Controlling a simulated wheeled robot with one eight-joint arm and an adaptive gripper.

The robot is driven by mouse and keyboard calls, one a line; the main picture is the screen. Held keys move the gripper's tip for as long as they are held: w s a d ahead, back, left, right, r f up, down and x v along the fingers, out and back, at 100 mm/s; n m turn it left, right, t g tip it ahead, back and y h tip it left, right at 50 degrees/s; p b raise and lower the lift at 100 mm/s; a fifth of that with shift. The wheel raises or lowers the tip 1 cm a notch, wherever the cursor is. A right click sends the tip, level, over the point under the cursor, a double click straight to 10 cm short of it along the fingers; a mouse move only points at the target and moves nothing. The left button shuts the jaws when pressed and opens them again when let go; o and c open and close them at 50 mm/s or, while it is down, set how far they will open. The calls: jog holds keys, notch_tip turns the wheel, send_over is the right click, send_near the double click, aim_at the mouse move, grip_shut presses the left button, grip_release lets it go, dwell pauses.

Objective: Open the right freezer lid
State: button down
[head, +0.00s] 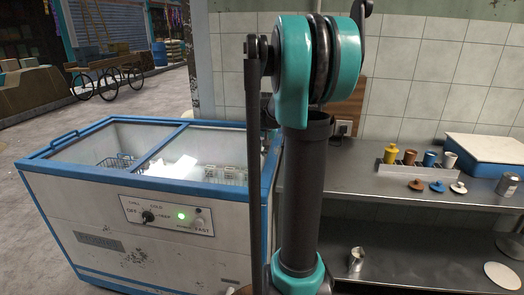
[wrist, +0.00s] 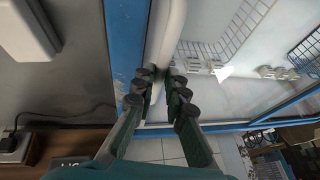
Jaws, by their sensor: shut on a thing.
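The chest freezer (head: 170,225) is white with blue trim and stands at the left in the head view. Its right lid (head: 215,148) is a glass panel in a blue frame, lying on the right half. Wire baskets show under the glass. In the wrist view the lid's glass (wrist: 210,85) lies right of a white rim (wrist: 165,35) and a blue edge strip (wrist: 126,45). My gripper (wrist: 160,90) is at this right-hand edge, fingers closed on part of the lid. The gripped part is mostly hidden between the fingertips. In the head view my arm hides the gripper.
A steel counter (head: 400,185) stands to the right, with a rack of colored bottles (head: 415,172) and a can (head: 508,184). A tiled wall (head: 420,90) is behind. Open floor (head: 100,110) lies beyond the freezer at the left. A black cord (wrist: 60,117) shows in the wrist view.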

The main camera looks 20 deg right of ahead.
jog(key=w+a, duration=0.6)
jog(key=a, duration=0.5)
jog(key=w+a, duration=0.7)
jog(key=a, duration=0.4)
jog(key=w+a, duration=0.6)
jog(key=a, duration=0.5)
jog(key=shift+w+a, duration=0.2)
jog(key=shift+a, duration=0.1)
jog(key=c, duration=1.6)
grip_release()
jog(key=shift+o, duration=0.2)
jog(key=v, duration=1.2)
